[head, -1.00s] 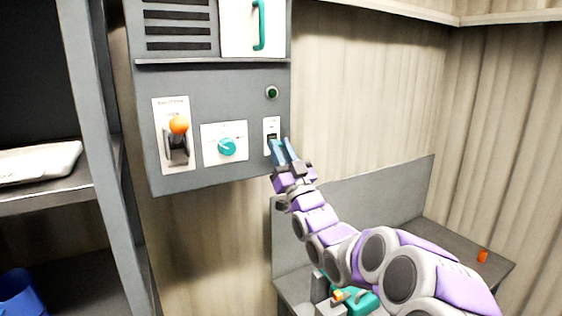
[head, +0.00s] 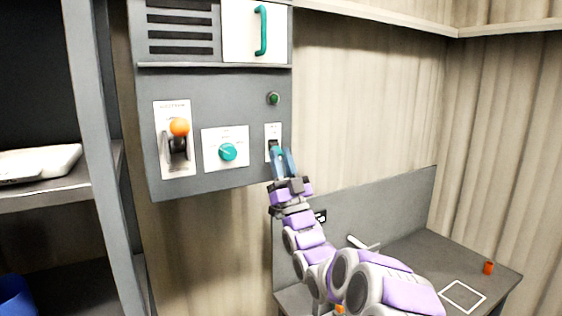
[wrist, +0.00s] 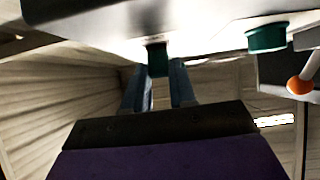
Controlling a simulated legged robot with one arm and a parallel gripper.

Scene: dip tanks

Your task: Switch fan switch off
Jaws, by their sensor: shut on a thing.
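The fan switch (head: 273,145) is a small dark switch on a white plate at the lower right of the grey panel. My gripper (head: 283,160) is at the switch from below, its blue fingers on either side of a small teal piece. In the wrist view, my gripper (wrist: 158,88) has its fingers around the teal-dark switch tip (wrist: 157,62) that sticks out under the panel. The fingers hide part of the switch in the head view, so its exact position is hard to read.
The grey panel (head: 215,90) also carries a teal knob (head: 227,152), an orange-tipped lever (head: 179,127) and a green light (head: 273,98). A shelf (head: 95,185) is at left.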

